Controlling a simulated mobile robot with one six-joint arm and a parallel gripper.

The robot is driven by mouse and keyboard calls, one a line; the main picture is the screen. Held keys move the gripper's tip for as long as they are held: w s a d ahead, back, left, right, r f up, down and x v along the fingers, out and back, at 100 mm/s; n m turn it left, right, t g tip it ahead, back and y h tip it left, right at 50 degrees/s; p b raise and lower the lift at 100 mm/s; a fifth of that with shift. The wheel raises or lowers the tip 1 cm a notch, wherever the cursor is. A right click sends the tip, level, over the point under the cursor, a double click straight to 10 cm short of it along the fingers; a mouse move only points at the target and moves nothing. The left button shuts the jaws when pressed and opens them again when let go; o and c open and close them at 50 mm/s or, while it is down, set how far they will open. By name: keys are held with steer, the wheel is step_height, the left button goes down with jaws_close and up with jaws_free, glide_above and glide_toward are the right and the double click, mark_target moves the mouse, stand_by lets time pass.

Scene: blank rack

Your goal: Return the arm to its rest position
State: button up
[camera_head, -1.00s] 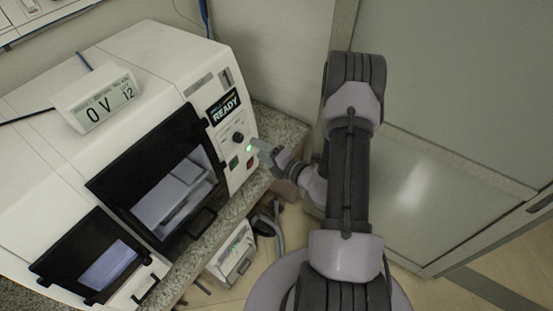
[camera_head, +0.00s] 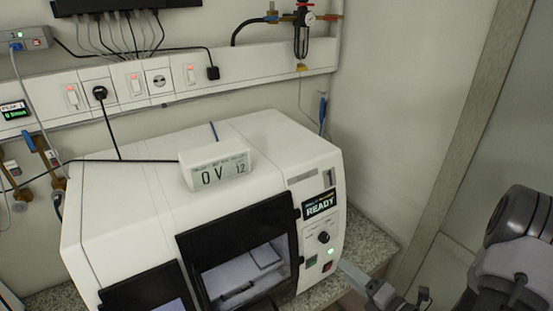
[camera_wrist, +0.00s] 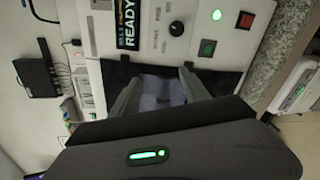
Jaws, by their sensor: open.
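My gripper (camera_head: 356,275) shows at the lower right of the head view, close to the front right side of a white machine with a black "READY" display (camera_head: 320,204). In the wrist view my gripper (camera_wrist: 162,76) has its two fingers apart, with nothing held between them. Behind the fingers is the machine's dark-framed window (camera_wrist: 160,88). My arm (camera_head: 510,265) is partly cut off at the right edge of the head view. I cannot tell whether a finger touches the machine.
The white machine (camera_head: 120,220) stands on a speckled counter (camera_head: 372,240) and carries a small "0 V" display box (camera_head: 215,170). A socket strip (camera_head: 230,78) and a gas regulator (camera_head: 302,30) are on the wall behind.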

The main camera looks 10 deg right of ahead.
steer(key=s+a+r+n+g+y+b, duration=0.1)
steer(key=s+a+n+g+y+b, duration=0.2)
steer(key=a+n+g+y+b, duration=0.85)
steer(key=s+a+n+h+b, duration=0.2)
steer(key=s+n+h+b, duration=0.1)
steer(key=n, duration=0.7)
steer(key=s+a+f+n+t+h+b, duration=0.1)
steer(key=s+n+h, duration=0.4)
steer(key=n, duration=0.5)
steer(key=s+a+f+n+t+h+b, duration=0.1)
steer(key=s+a+n+h+b, duration=0.3)
steer(key=n+h, duration=0.3)
steer(key=n, duration=0.3)
steer(key=shift+b, duration=0.4)
